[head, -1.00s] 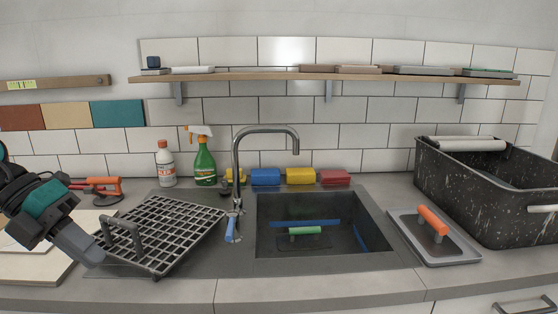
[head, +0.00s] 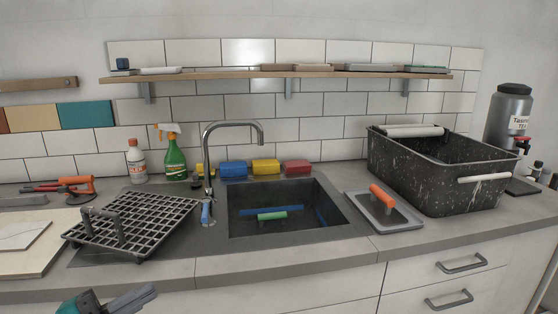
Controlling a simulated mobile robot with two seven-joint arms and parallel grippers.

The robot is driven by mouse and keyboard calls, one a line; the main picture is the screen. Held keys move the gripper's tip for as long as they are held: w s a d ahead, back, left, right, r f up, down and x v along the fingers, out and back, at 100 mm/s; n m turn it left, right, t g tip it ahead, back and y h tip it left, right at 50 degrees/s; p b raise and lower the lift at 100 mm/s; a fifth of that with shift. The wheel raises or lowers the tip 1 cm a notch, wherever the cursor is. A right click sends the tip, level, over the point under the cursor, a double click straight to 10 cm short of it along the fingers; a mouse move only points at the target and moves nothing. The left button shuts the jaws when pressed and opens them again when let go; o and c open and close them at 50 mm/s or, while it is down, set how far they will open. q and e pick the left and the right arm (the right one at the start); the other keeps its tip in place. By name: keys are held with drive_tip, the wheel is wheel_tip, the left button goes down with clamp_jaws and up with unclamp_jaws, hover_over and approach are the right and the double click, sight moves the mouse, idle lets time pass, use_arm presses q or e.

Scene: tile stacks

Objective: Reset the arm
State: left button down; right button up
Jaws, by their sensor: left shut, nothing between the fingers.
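My left gripper (head: 132,298) shows at the bottom left of the head view, low in front of the counter's front edge. Its grey fingers are together with nothing between them, and it is apart from everything on the counter. Part of the arm behind it is cut off by the picture's lower edge. My right gripper is not in the head view.
A dark drying rack (head: 150,222) and pale boards (head: 30,262) lie on the counter's left. The sink (head: 285,208) with its faucet (head: 208,165) is central. A speckled black tub (head: 435,180) and an orange-handled float (head: 383,208) stand right. Drawer handles (head: 462,264) project below.

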use_arm(q)
drive_tip(key=s+d+f+n+t+y, duration=0.2)
drive_tip(key=s+f+n+y, duration=0.1)
drive_tip(key=f+n+y, duration=0.9)
drive_tip(key=s+d+f+n+g, duration=0.2)
drive_tip(key=s+d+f+n, duration=0.1)
drive_tip(key=f, duration=0.3)
drive_tip(key=s+d+f+n+g, duration=0.3)
drive_tip(key=s+f+n, duration=0.1)
drive_tip(key=s+f, duration=0.1)
drive_tip(key=shift+s+f, duration=0.25)
drive_tip(key=shift+f, duration=0.65)
drive_tip(key=shift+d, duration=0.1)
